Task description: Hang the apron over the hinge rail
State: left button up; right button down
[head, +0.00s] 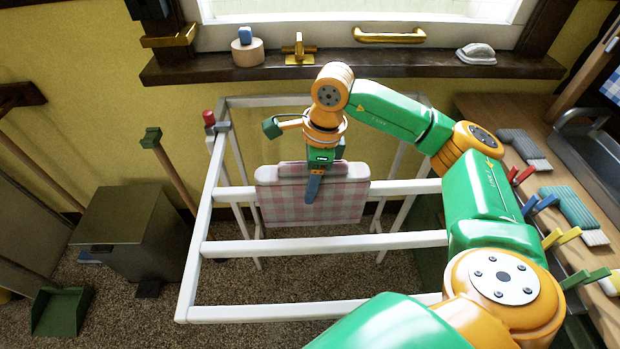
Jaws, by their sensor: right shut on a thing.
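The apron (343,203), a pink and white checked cloth, is at a white rail (410,187) of the white drying rack (206,220). It hides the middle of this rail, and its lower part hangs on the near side. Its upper edge looks folded and bulges above the rail. I cannot tell how much cloth is behind the rail, or whether this is the hinge rail. My right gripper (314,186) points down at the apron's upper middle and is shut on it. My left gripper is not in view.
Two nearer rack rails (330,244) are bare. A worktop (530,115) with cloths and coloured pegs (545,203) is at the right. A dark bin (130,230) and a green dustpan (62,310) stand left. A window sill (390,65) is behind.

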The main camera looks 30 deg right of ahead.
jog(key=shift+f+b, duration=1.4)
jog(key=shift+f, duration=0.35)
jog(key=shift+c, duration=0.6)
grip_release()
jog(key=shift+r, duration=0.1)
jog(key=r+p, duration=0.3)
jog(key=r, duration=0.1)
jog(key=d+r+p, duration=0.1)
jog(key=r+p, duration=0.1)
jog(key=r, duration=0.1)
jog(key=shift+s+p, duration=0.3)
jog(key=shift+p, duration=0.05)
jog(key=shift+f, duration=0.1)
